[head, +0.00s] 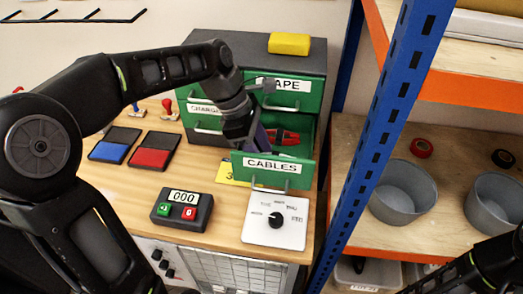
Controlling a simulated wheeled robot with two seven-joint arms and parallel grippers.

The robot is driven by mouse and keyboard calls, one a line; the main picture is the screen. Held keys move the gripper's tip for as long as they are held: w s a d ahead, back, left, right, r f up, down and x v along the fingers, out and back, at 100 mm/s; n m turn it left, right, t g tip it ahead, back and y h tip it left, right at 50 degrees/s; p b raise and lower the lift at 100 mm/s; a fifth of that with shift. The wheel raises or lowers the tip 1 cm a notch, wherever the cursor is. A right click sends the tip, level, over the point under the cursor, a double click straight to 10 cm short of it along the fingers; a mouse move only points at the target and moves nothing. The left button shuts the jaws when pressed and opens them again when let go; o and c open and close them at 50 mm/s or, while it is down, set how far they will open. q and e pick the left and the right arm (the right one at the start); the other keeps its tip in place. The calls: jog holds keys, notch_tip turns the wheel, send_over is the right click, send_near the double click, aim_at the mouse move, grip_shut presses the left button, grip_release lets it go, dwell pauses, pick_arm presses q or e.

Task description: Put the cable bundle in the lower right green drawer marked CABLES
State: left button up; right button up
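The lower right green drawer marked CABLES (270,167) is pulled out from the dark cabinet, its inside partly visible. A red and black item (284,136) lies in or just behind the open drawer; I cannot tell whether it is the cable bundle. My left gripper (254,137) reaches down over the left part of the open drawer, behind its front panel. A purplish-grey piece shows beside its fingers. The fingertips are partly hidden, and I cannot tell whether they hold anything. My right gripper is out of view; only part of my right arm shows at the lower right.
Other green drawers, including TAPE (285,84), look shut. A yellow block (289,43) sits on the cabinet. A keypad box (182,209), a dial panel (275,220) and blue and red pads stand on the bench. A blue shelf post (385,110) rises right of the drawers.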

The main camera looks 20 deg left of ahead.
pick_arm(q)
jog(key=shift+r, duration=0.1)
jog(key=p+v, duration=0.3)
jog(key=v, duration=0.9)
jog(key=shift+r, duration=0.1)
jog(key=shift+c, duration=0.2)
dwell(1.1)
